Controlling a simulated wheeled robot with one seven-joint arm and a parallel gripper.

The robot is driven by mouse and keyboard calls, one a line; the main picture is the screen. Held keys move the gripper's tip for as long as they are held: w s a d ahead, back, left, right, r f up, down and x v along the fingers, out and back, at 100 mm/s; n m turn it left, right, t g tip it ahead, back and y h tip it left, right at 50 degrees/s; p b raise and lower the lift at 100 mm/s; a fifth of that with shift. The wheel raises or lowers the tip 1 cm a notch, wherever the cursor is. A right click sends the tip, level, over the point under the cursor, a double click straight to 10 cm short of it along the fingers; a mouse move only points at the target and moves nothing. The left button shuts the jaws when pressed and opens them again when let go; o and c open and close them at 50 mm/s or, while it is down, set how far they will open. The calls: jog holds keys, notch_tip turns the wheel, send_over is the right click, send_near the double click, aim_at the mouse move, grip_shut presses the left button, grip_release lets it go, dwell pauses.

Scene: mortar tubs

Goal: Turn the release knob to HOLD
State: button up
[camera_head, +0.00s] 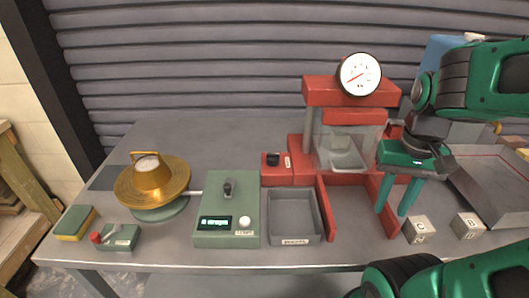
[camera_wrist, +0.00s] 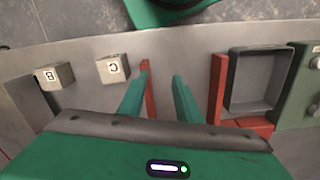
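A small black knob (camera_head: 273,159) sits on a red block at the left of the red press-like machine (camera_head: 348,92). A small label beside it is too small to read. A second dark knob or lever (camera_head: 228,188) stands on the green box (camera_head: 212,215) with a lit display. I cannot read which knob is the release knob, nor its setting. My gripper (camera_head: 393,212) points down over the right side of the red machine's base, right of both knobs and apart from them. In the wrist view my gripper (camera_wrist: 160,78) has its fingers apart with nothing between them.
A grey tray (camera_head: 293,216) lies between the green box and the red walls. Cubes, one marked C (camera_head: 419,229) and another (camera_head: 468,226), stand at the right. A brass tub (camera_head: 152,180), a sponge (camera_head: 75,222) and a red-button box (camera_head: 117,237) are left. A dial gauge (camera_head: 360,75) tops the machine.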

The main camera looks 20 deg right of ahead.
jog(key=o, duration=0.5)
jog(key=shift+s+r, duration=0.1)
jog(key=shift+s, duration=0.1)
jog(key=m+t+h, duration=0.2)
jog(key=m+h, duration=0.2)
jog(key=m, duration=0.2)
send_near(272, 154)
jog(key=x, duration=0.9)
jog(key=shift+f, duration=0.2)
